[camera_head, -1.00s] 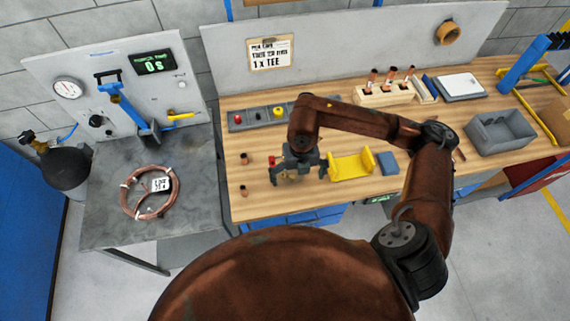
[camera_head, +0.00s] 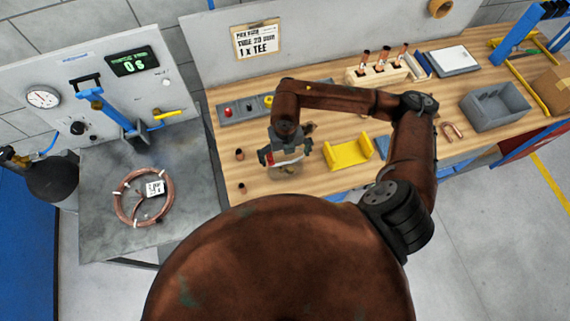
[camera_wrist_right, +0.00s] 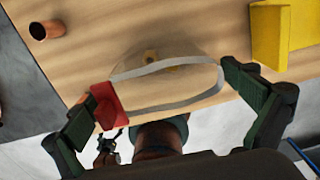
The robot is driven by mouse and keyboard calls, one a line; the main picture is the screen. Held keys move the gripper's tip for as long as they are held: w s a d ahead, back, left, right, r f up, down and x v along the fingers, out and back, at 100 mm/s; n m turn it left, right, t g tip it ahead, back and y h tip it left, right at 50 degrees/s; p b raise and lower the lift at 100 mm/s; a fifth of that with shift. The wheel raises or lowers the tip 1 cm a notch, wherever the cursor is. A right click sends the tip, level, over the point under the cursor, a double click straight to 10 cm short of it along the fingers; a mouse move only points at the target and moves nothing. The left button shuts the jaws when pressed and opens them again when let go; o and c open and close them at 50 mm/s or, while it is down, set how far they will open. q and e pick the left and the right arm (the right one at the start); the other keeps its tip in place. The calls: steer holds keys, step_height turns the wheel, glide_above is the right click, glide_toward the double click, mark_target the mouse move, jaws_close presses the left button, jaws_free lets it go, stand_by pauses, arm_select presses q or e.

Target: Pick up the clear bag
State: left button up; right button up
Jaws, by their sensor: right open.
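The clear bag (camera_wrist_right: 172,88) is see-through, with a pale grey rim and a red tab, and something small and yellow-brown shows through it. It is on the wooden workbench (camera_wrist_right: 100,60). In the head view the bag (camera_head: 284,173) is mostly hidden below my right gripper (camera_head: 285,158). In the wrist view my right gripper (camera_wrist_right: 165,105) is open, with its fingers on either side of the bag's rim. The left finger is close to the red tab; I cannot tell whether they touch.
A yellow holder (camera_head: 350,153) stands right of the gripper. Small copper fittings (camera_head: 240,154) lie to its left, and a grey strip (camera_head: 240,107) with coloured parts lies behind. A grey bin (camera_head: 497,106) is farther right. A copper coil (camera_head: 125,217) lies on the left metal table.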

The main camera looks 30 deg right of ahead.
step_height(320, 180, down, 2)
steer(key=shift+f, duration=0.4)
arm_select(q)
steer(key=shift+w+r, duration=0.4)
steer(key=shift+w, duration=0.3)
arm_select(e)
steer(key=c, duration=0.9)
